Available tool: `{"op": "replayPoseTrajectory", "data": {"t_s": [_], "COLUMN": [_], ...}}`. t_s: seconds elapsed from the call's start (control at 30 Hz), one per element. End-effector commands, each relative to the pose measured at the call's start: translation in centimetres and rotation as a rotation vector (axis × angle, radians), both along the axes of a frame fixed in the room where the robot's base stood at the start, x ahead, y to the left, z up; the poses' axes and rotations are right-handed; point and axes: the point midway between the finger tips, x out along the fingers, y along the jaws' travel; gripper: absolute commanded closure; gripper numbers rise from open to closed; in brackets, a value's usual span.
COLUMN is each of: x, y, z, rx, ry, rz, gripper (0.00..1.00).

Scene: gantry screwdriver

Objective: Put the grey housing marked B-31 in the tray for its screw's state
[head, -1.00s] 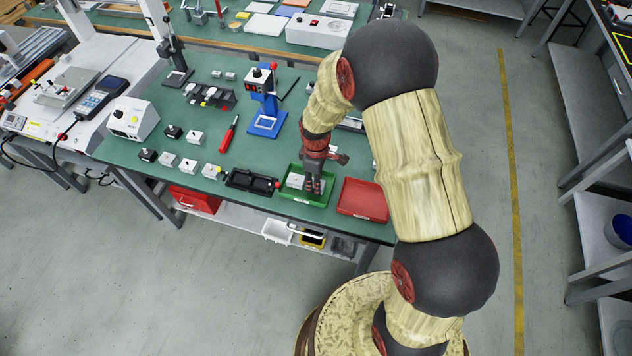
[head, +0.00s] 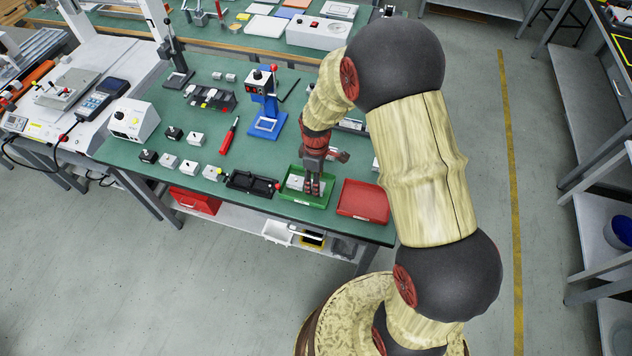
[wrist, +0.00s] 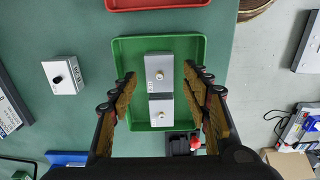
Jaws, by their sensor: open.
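The green tray (head: 318,202) stands at the table's front edge; it also shows in the wrist view (wrist: 122,48). I cannot read a B-31 mark on either. My gripper (head: 313,189) is over the green tray, fingers pointing down. In the wrist view my gripper (wrist: 160,88) is open, its fingers spread on both sides of the housings with gaps. The red tray (head: 363,201) is right of the green one.
Another grey housing with a dark top (wrist: 63,75) stands outside the tray. A black tray (head: 251,184) is left of the green tray. Several small housings (head: 189,167), a red screwdriver (head: 229,138) and a blue stand (head: 267,124) occupy the table further left and back.

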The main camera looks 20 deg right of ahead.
Motion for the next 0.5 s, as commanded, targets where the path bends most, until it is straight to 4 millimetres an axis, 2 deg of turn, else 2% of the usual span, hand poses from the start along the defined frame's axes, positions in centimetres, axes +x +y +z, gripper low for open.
{"op": "replayPoseTrajectory", "data": {"t_s": [0.03,0.2,0.4,0.5], "x": [0.1,0.1,0.1,0.1], "y": [0.0,0.0,0.0,0.0], "z": [1.4,5.1,8.4,9.4], "rx": [0.000,0.000,0.000,0.000], "ry": [-0.004,-0.004,-0.004,-0.002], "rz": [0.000,0.000,0.000,0.000], "gripper": [0.52,0.52,0.52,0.52]}}
